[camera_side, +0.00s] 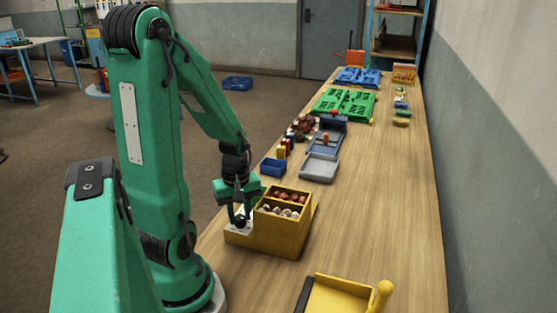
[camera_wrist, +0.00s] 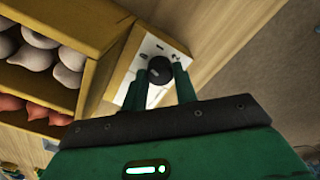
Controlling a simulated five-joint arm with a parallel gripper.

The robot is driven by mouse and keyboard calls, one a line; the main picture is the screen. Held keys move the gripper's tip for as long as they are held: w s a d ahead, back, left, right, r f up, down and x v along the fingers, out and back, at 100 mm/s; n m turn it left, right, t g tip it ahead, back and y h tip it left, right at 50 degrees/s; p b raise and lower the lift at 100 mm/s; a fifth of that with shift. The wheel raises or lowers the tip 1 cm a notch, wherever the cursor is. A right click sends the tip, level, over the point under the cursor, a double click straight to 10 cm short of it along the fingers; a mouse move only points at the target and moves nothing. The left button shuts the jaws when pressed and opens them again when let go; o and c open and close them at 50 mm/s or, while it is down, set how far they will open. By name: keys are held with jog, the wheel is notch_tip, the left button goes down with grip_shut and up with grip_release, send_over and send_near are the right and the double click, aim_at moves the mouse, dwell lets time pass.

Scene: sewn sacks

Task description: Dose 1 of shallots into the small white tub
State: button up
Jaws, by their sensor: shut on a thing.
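A yellow two-compartment dispenser box (camera_side: 285,238) stands on the bench beside my arm. One compartment holds reddish bulbs (camera_side: 286,195), which look like the shallots. The other holds whitish bulbs (camera_side: 280,210). In the wrist view the reddish bulbs (camera_wrist: 30,106) and the pale bulbs (camera_wrist: 36,58) lie at the left. A white panel with small dark marks (camera_wrist: 150,46) is on the box's side and carries a round black knob (camera_wrist: 159,70). My gripper (camera_wrist: 163,80) is shut on the knob, a finger on each side. I cannot make out a small white tub.
A blue bin (camera_side: 273,167) and a pale grey tray (camera_side: 320,167) stand behind the box. Green racks (camera_side: 343,103) lie farther back.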

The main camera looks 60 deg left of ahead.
aim_at(240, 217)
jog(key=m, duration=0.9)
jog(key=shift+d+m, duration=0.1)
jog(key=shift+m, duration=0.2)
dwell(0.3)
jog(key=o, duration=1)
jog(key=shift+c, duration=0.2)
jog(key=shift+r, duration=0.2)
jog(key=shift+r, duration=3.75)
jog(key=shift+w, duration=0.1)
